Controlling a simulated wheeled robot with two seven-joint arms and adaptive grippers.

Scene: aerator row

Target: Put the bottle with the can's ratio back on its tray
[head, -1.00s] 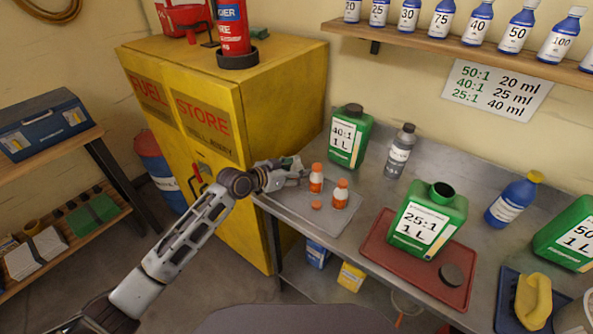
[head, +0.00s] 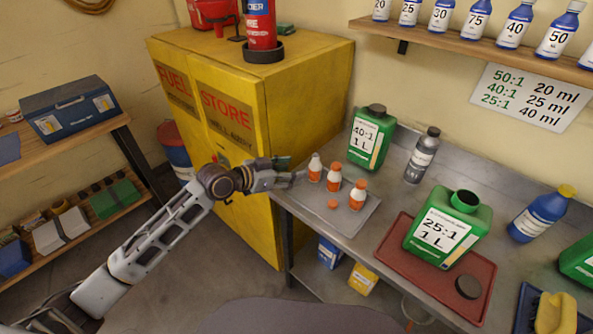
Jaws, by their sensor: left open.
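My left gripper (head: 287,175) is open at the left edge of the grey tray (head: 352,225). Its fingers point right, close beside a small orange and white bottle with a white top (head: 315,168). This bottle stands upright on the tray; I cannot tell whether a finger touches it. A loose orange cap (head: 333,204) lies in front. Their labels are too small to read. A green can marked 25:1 1 L (head: 442,232) stands open on the red tray (head: 400,265). My right gripper is out of view.
A capped green can marked 40:1 (head: 368,140) and a grey bottle (head: 421,158) stand behind. A wall chart (head: 530,97) lists ratios and millilitres. A black cap (head: 468,286) lies on the red tray. The yellow cabinet (head: 235,110) stands left of the bench.

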